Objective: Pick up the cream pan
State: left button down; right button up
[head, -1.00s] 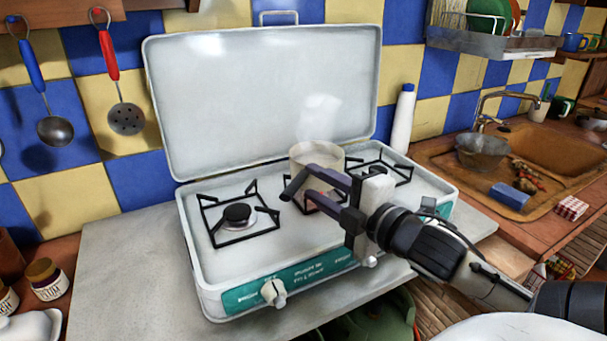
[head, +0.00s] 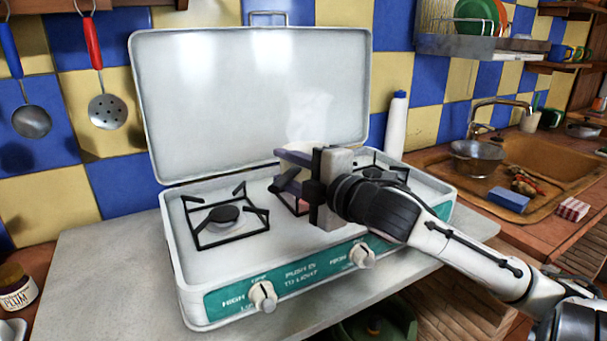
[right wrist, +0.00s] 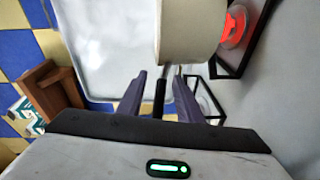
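The cream pan (right wrist: 186,30) shows at the top of the right wrist view, with its black handle (right wrist: 160,97) pointing toward my right gripper (right wrist: 159,78). The gripper's two purple fingers are open, one on each side of the handle, with a gap on both sides. My left gripper is not in view.
A red-glowing burner (right wrist: 235,27) is beside the pan. The stove's raised lid (head: 250,100) stands behind it. An empty left burner (head: 224,215) has a black grate. A white bottle (head: 397,125) stands right of the lid, and a sink (head: 545,165) is farther right.

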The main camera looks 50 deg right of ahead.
jog(key=shift+w+d, duration=0.1)
jog(key=shift+w, duration=0.6)
grip_shut()
jog(key=shift+r, duration=0.1)
